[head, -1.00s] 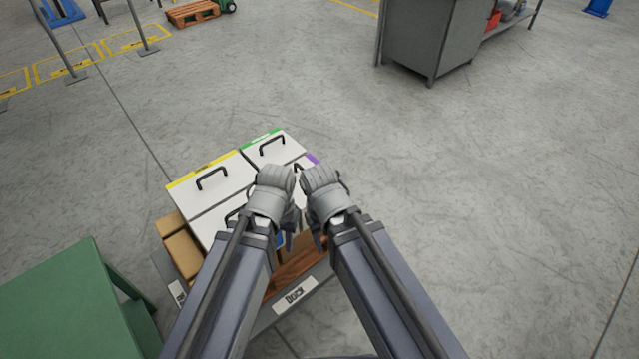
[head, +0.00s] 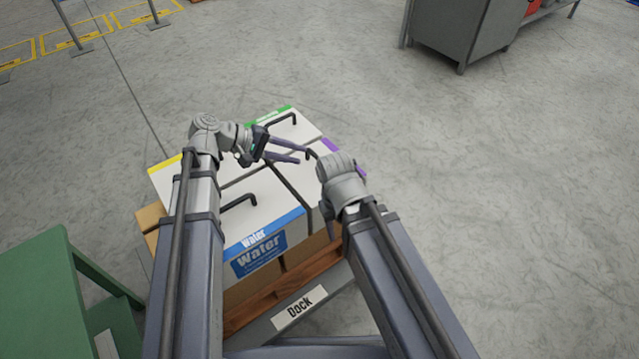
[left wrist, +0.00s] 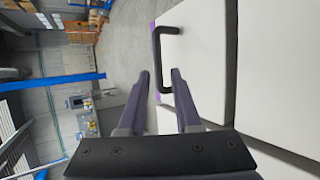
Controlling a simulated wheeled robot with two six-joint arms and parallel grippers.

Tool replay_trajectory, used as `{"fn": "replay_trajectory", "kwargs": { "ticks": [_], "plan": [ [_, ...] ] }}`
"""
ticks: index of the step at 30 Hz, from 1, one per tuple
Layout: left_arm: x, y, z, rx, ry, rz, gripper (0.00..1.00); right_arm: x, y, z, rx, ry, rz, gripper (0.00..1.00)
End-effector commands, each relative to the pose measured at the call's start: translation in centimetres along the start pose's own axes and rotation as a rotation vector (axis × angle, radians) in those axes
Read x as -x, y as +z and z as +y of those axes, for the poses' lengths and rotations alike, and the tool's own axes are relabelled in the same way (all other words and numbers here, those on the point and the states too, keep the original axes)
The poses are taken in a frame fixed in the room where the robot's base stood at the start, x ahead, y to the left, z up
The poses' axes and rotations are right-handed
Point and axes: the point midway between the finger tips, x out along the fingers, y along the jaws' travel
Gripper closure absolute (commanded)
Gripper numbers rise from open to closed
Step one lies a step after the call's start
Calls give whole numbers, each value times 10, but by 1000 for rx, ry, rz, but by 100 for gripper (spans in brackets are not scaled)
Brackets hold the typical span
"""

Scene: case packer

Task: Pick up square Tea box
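No "Tea" label can be read on any box. White boxes with black handles and coloured edge strips stand packed together, among them one with a purple strip (head: 331,146) and one with a green strip (head: 272,116). My left gripper (head: 301,156) is open and empty above the boxes, pointing right toward the purple-strip box's handle. In the left wrist view, that box's white top (left wrist: 198,40) and black handle (left wrist: 158,62) lie just beyond the parted fingertips (left wrist: 160,74). My right gripper (head: 328,208) hangs over the stack's right side; its fingers are mostly hidden.
A blue-strip Water box (head: 262,242) is at the front, a yellow-strip box (head: 165,176) at the left. The stack stands on a wooden pallet at a dock marked "Dock" (head: 299,307). A green table (head: 35,290) is at left. Open floor lies to the right.

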Motion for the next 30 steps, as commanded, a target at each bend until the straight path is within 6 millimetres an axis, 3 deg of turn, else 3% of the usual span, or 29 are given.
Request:
{"fn": "replay_trajectory", "kwargs": {
  "ticks": [5,13,22,30],
  "plan": [
    [-20,0,-2,-1,-2,-2,68,-12,-1,-1,0,0,0,50],
    [-30,0,-1,-1,-2,-1,68,-15,-1,-2,0,0,0,50],
    [-71,0,0,-2,-3,-2,68,-36,-2,-3,0,0,0,50],
    [-74,0,3,-1,-2,0,69,-34,-2,-3,0,0,0,50]
  ]
}}
